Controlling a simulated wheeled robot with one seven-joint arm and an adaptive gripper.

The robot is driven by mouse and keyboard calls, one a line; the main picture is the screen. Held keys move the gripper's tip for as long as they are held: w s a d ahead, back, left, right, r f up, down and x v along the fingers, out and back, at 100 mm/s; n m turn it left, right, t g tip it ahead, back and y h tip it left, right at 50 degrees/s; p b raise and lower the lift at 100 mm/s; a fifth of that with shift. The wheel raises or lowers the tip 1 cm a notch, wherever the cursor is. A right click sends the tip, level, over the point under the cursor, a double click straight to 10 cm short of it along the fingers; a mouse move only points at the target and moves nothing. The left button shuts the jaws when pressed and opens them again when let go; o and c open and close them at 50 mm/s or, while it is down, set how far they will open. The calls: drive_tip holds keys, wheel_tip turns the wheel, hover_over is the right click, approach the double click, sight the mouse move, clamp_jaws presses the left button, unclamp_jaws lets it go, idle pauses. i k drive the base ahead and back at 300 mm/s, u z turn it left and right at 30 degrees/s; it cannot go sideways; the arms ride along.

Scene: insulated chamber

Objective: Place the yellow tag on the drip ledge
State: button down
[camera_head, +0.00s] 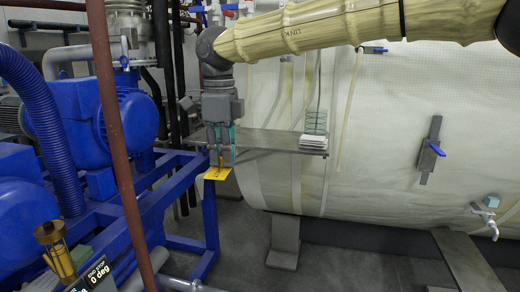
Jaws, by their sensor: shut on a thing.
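The yellow tag (217,173) hangs from my gripper (221,160) in the head view. My gripper points down and its fingers are shut on the tag's upper part. The tag's lower face is visible and appears slightly tilted. A thin grey ledge (265,141), which looks like the drip ledge, runs along the side of the large white insulated tank. My gripper is at the left end of this ledge, and the tag shows lower in the picture than the ledge. The gripper hides part of the ledge's left end. I cannot tell whether they touch.
A white stack (313,141) and a greenish wire rack (316,122) occupy the ledge's right end. The ledge's middle is clear. Blue machinery (126,118) and a blue frame (209,215) stand left. A reddish-brown pipe (112,130) crosses the left foreground. A blue-handled valve (437,150) is on the tank.

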sight(278, 141)
drive_tip(key=k, duration=0.75)
drive_tip(key=u, duration=0.9)
drive_tip(key=i, duration=2.35)
drive_tip(key=z, duration=1.8)
